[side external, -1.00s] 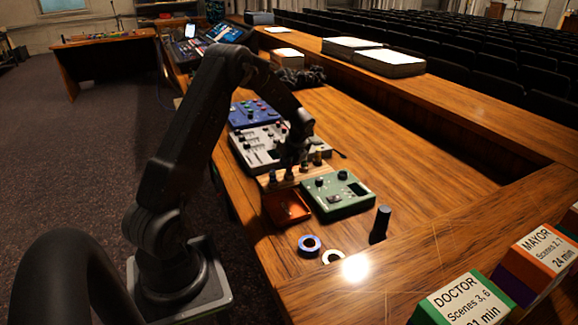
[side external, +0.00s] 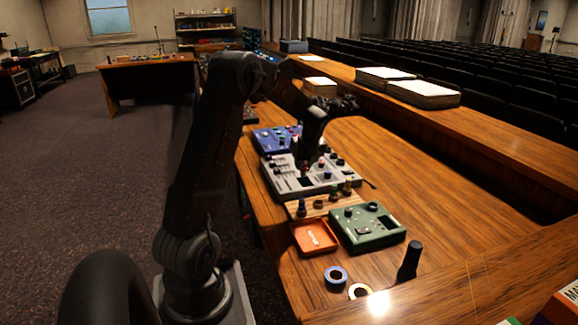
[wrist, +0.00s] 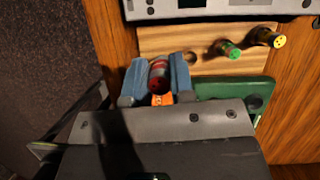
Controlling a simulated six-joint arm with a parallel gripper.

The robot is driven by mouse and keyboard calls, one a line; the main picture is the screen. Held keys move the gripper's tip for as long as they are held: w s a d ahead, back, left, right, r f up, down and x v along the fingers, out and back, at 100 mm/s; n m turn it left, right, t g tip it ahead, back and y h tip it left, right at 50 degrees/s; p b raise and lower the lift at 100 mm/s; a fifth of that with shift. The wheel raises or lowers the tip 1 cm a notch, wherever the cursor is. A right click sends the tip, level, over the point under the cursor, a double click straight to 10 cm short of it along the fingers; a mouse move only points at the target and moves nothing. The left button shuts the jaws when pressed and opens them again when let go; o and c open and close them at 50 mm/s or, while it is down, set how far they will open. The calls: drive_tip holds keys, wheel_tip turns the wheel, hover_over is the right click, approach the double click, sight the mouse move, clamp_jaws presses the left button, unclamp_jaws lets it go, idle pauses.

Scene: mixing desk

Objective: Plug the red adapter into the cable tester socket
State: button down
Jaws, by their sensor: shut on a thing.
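My gripper (wrist: 158,84) is shut on the red adapter (wrist: 159,74), which stands between its two blue-grey fingers in the wrist view. In the side external view my gripper (side external: 308,170) hangs above the wooden rack, in front of the grey mixer. The adapter is too small to make out clearly there. A green box (side external: 368,232) with knobs and a dark recess stands at the rack's right front and may be the cable tester; I read no label. Part of it shows in the wrist view (wrist: 232,88). Its socket cannot be told for certain.
The wooden rack (wrist: 160,38) has an empty hole and holds green (wrist: 232,52) and yellow (wrist: 277,40) adapters. An orange tray (side external: 314,237), tape rolls (side external: 336,276) and a dark upright cylinder (side external: 409,262) stand nearby. The grey mixer (side external: 285,181) is behind. Desk right of the box is clear.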

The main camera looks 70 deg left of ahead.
drive_tip(key=w+d+f+m+t, duration=0.1)
drive_tip(key=w+d+m, duration=0.1)
drive_tip(key=w+d, duration=0.6)
drive_tip(key=w+d+f+m, duration=0.15)
drive_tip(key=w+d, duration=0.35)
drive_tip(key=w, duration=0.6)
drive_tip(key=shift+a+f, duration=0.15)
drive_tip(key=shift+f, duration=1.1)
drive_tip(key=shift+a+f, duration=0.1)
drive_tip(key=shift+f, duration=1.1)
drive_tip(key=shift+f, duration=0.65)
drive_tip(key=c, duration=1.3)
unclamp_jaws()
drive_tip(key=shift+o, duration=0.2)
drive_tip(key=v, duration=1.1)
drive_tip(key=shift+s, duration=0.15)
drive_tip(key=shift+a, duration=0.1)
